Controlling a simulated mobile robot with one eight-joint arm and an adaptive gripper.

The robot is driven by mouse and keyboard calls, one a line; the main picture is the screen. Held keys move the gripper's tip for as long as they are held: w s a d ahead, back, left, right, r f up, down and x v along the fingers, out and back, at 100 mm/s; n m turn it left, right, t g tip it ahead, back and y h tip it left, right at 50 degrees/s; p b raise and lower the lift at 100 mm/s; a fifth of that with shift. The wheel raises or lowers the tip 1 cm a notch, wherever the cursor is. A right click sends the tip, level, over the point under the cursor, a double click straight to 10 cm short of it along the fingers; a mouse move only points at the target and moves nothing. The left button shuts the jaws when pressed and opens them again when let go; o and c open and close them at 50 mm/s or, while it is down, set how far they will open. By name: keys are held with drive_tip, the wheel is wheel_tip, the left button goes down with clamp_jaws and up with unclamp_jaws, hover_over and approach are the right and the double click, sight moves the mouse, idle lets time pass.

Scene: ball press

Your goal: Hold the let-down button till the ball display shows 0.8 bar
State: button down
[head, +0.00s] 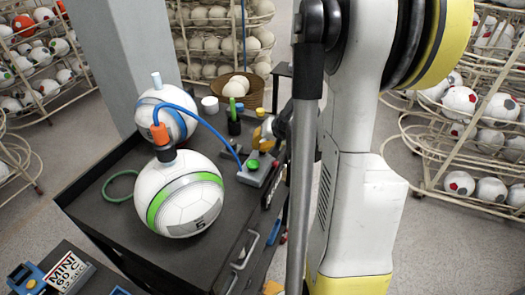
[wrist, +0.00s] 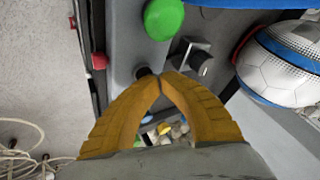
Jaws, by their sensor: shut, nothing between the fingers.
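A white ball (head: 178,195) with a green band stands on the dark bench top. A small grey panel on it shows a "5"; I cannot read any pressure value. A blue hose (head: 203,118) runs from its top fitting to a grey control box (head: 243,177) with a green button (head: 253,165). The green button also shows in the wrist view (wrist: 163,19). My gripper (head: 262,138) is shut and empty, beside the box. In the wrist view its yellow fingertips (wrist: 158,80) meet close to a small black button (wrist: 143,72); I cannot tell whether they touch it.
A second ball (head: 168,115) with a blue band stands behind the first. A white cup (head: 210,105), a basket (head: 237,92) and a green ring (head: 120,187) are on the bench.

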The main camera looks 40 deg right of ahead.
drive_tip(key=shift+r+p, duration=0.5)
drive_tip(key=shift+r, duration=0.3)
wheel_tip(320, 180, up, 5)
drive_tip(key=p, duration=0.3)
drive_tip(key=shift+p, duration=0.35)
